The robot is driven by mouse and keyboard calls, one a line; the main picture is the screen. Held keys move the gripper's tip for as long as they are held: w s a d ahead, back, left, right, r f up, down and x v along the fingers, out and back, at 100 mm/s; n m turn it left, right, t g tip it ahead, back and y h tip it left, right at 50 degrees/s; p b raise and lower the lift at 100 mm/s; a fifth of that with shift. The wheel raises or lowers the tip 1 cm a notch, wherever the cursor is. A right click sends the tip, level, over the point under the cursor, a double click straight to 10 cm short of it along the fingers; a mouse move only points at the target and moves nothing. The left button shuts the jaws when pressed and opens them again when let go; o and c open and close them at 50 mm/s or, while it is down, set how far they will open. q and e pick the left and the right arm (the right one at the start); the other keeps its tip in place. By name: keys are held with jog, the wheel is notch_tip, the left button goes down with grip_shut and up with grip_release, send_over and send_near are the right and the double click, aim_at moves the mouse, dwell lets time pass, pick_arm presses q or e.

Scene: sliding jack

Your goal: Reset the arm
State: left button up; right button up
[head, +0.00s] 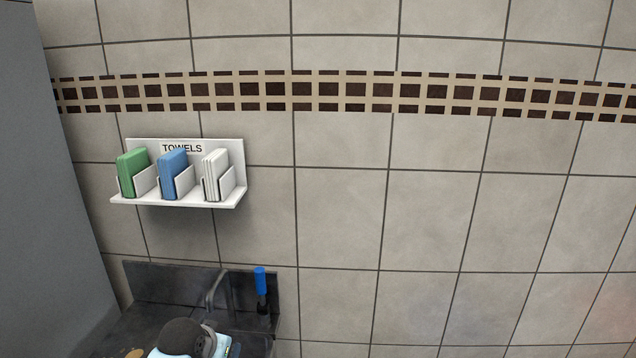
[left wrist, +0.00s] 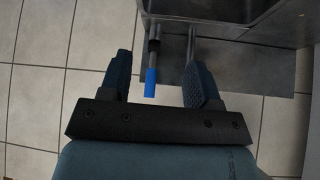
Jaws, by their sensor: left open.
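My left gripper (left wrist: 160,68) is open, with its two dark fingers spread apart in the left wrist view. Nothing is held between them. A blue-ended handle (left wrist: 150,82) on a dark rod shows in the gap between the fingers, closer to the left one; whether it is touched cannot be told, but no finger closes on it. In the head view a blue handle (head: 261,280) stands upright against the dark metal back panel. My left gripper is not visible in the head view. My right gripper is in neither view.
A dark metal unit (head: 165,285) with a raised back stands against the tiled wall (head: 420,220). Above it, a white towel shelf (head: 128,200) holds green, blue and white towels. A grey panel (head: 40,200) rises at the left.

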pick_arm(q)
jog(key=s+a+f+g+y, duration=0.1)
jog(key=s+a+g, duration=0.1)
jog(key=s, duration=1.5)
jog(key=s+a+f+g, duration=0.1)
jog(key=s+f, duration=0.1)
jog(key=s, duration=1.5)
jog(key=w+d+f+t+h, duration=0.1)
jog(key=w+d+f+t, duration=0.1)
jog(key=f, duration=0.4)
jog(key=w+d+f+t+h+p, duration=0.1)
jog(key=w+d+f+t, duration=0.2)
jog(key=d+f+t, duration=0.1)
jog(key=shift+w+d+f+m+t+h, duration=0.25)
jog(key=shift+w+f+t+h, duration=0.2)
jog(key=shift+f, duration=0.55)
jog(key=shift+c, duration=0.5)
